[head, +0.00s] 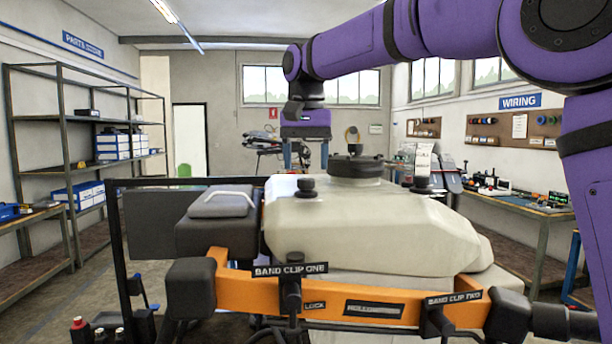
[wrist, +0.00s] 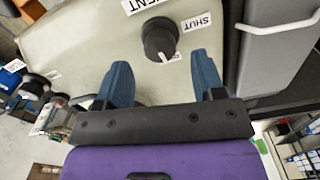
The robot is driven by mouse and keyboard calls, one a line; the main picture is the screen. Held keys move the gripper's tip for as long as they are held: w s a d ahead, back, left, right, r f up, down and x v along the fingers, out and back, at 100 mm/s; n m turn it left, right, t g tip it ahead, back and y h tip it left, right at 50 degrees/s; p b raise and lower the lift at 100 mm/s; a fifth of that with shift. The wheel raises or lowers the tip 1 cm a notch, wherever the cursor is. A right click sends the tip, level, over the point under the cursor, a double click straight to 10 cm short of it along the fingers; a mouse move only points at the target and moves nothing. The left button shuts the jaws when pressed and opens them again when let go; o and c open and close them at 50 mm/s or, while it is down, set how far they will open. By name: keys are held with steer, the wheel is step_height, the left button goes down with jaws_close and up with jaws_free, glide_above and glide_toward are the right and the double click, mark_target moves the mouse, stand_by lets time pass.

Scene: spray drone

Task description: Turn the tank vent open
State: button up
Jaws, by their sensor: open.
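The tank vent is a round black knob (wrist: 160,40) with a white pointer line, on the pale tank (wrist: 90,50). In the wrist view the pointer aims down the picture, away from the SHUT label (wrist: 195,22) and towards a small, mostly hidden label that I cannot read. In the head view the vent knob (head: 307,187) stands on the left top of the tank (head: 370,225). My gripper (head: 306,160) points down just above it, fingers spread and empty. In the wrist view its two blue fingers (wrist: 160,72) flank the near side of the knob, apart from it.
A wide black filler cap (head: 356,168) stands right of the vent knob. A dark grey box with a white handle (head: 222,203) is at the left. The orange band (head: 370,302) with black clips runs along the front.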

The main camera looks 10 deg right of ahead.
mark_target(309, 179)
step_height(309, 179, up, 7)
steer(key=shift+f, duration=0.15)
stand_by(0.5)
steer(key=s+d+f+n+t, duration=0.1)
steer(key=s+d+f+t, duration=0.35)
steer(key=s+d, duration=1.05)
steer(key=s+d+f, duration=0.3)
steer(key=s+f, duration=0.4)
steer(key=f, duration=0.1)
steer(key=s+d+f+n, duration=0.1)
steer(key=s+d+f, duration=0.2)
steer(key=s+f, duration=0.5)
steer(key=shift+s+d+f+t, duration=0.3)
steer(key=shift+d+f+t, duration=0.1)
steer(key=shift+f, duration=0.1)
